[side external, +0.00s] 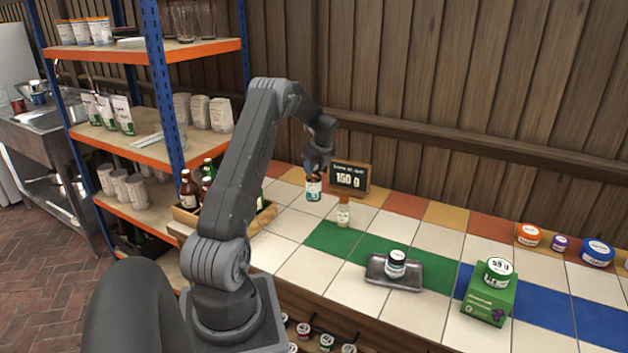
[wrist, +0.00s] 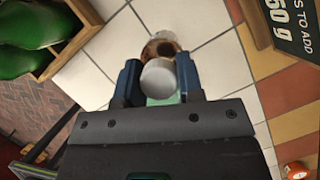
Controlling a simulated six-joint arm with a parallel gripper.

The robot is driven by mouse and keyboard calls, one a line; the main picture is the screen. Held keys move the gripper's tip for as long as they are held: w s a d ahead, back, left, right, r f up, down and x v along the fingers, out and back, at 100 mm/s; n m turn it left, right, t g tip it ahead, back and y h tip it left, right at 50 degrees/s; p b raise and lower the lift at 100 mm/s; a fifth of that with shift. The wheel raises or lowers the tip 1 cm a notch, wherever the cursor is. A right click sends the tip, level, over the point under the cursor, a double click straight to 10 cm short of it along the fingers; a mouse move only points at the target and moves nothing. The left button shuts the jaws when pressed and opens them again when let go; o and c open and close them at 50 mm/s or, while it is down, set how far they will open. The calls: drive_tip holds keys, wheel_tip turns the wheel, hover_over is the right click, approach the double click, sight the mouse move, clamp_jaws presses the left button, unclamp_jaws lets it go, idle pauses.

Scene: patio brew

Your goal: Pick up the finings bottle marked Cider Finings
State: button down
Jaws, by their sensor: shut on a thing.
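My gripper (side external: 317,168) is shut on a small bottle (side external: 314,188) with a teal and white label, above the back-left part of the tiled counter. In the wrist view, a white round cap (wrist: 158,77) sits between my two blue fingers (wrist: 160,82). The writing on the held bottle is too small to read, so I cannot tell whether it says Cider Finings. I cannot tell if its base touches the tiles. A pale bottle with an orange cap (side external: 343,212) stands on the counter just right of it.
A chalkboard sign reading 150 g (side external: 349,178) stands close behind the gripper. A wooden crate of bottles (side external: 185,216) is to the left. Several jars line the right back. Tiles between are clear.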

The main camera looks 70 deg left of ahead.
drive_tip(key=shift+r, duration=2.2)
